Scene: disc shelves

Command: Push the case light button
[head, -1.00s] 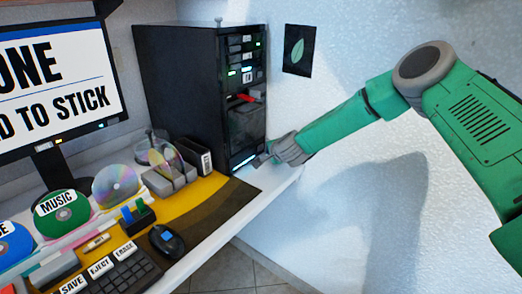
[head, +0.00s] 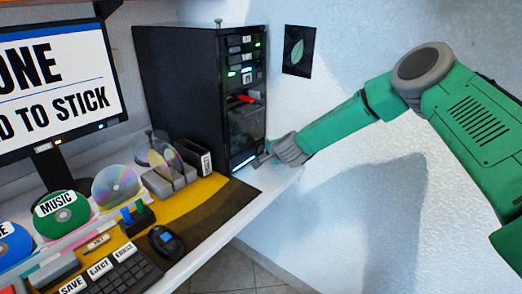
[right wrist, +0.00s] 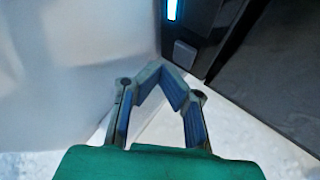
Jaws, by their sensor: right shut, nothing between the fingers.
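The black computer case (head: 180,85) stands upright at the back right of the desk. A blue-white light strip (head: 244,162) glows low on its front and also shows in the right wrist view (right wrist: 172,9). A small grey square button (right wrist: 185,53) sits beside the strip in the right wrist view. My right gripper (head: 262,159) is at the lower front of the case. In the right wrist view its fingertips (right wrist: 162,74) meet, empty, just below the button; I cannot tell whether they touch it. My left gripper is not in view.
Discs, a disc holder (head: 170,181), a keyboard (head: 122,276) and a mouse (head: 165,241) crowd the desk left of the case. A monitor (head: 60,80) stands at far left. The wall (head: 400,40) is close on the right, beyond the desk edge.

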